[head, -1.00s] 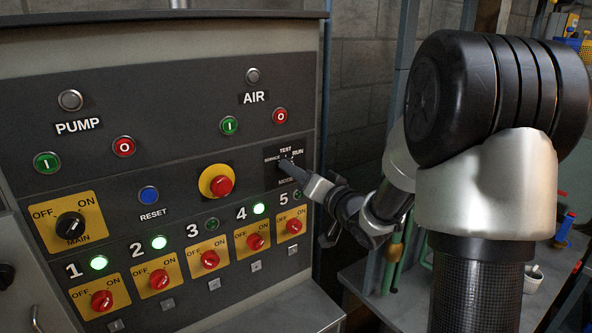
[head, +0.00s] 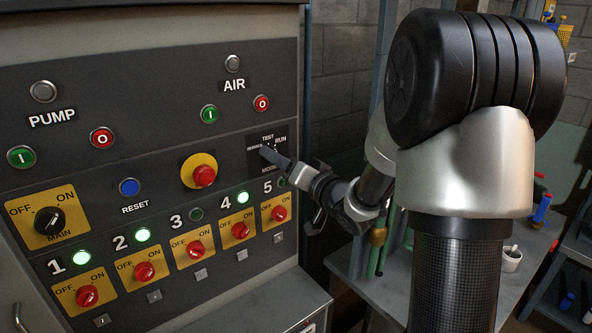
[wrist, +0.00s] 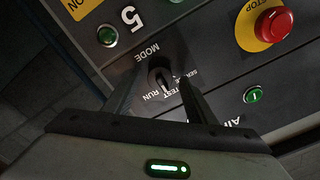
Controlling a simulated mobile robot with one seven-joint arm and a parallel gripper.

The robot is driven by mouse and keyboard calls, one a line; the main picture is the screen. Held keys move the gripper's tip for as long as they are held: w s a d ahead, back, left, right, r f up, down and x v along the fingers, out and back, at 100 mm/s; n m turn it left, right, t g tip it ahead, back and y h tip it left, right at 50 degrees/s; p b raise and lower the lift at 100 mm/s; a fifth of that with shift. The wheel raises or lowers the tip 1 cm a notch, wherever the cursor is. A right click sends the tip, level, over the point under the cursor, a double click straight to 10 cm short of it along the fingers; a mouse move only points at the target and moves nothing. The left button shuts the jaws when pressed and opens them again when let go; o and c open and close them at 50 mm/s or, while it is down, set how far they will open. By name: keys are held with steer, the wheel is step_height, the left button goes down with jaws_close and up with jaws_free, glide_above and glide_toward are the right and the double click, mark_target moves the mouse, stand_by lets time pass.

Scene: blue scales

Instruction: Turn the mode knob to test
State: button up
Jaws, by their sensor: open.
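The mode knob (wrist: 161,80) is a dark rotary knob with a white mark, on a dark plate at the panel's right side. SERVICE, TEST and RUN are printed around it. In the wrist view, the white mark points toward the TEST and RUN side; I cannot tell exactly which label it meets. My gripper (wrist: 158,74) is open, with one finger on each side of the knob. Contact with the knob cannot be made out. In the head view my gripper (head: 272,157) reaches the plate from the right and hides the knob; TEST and RUN stay readable above.
A red stop button (head: 204,176) on a yellow disc sits left of the plate. Several red switches line the row below, the nearest being switch 5 (head: 279,214). A green button (head: 209,114) and red button (head: 261,103) are above. A bench stands at right.

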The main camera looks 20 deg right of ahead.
steer(key=b+v, duration=0.2)
steer(key=v, duration=1.5)
steer(key=shift+b, duration=0.4)
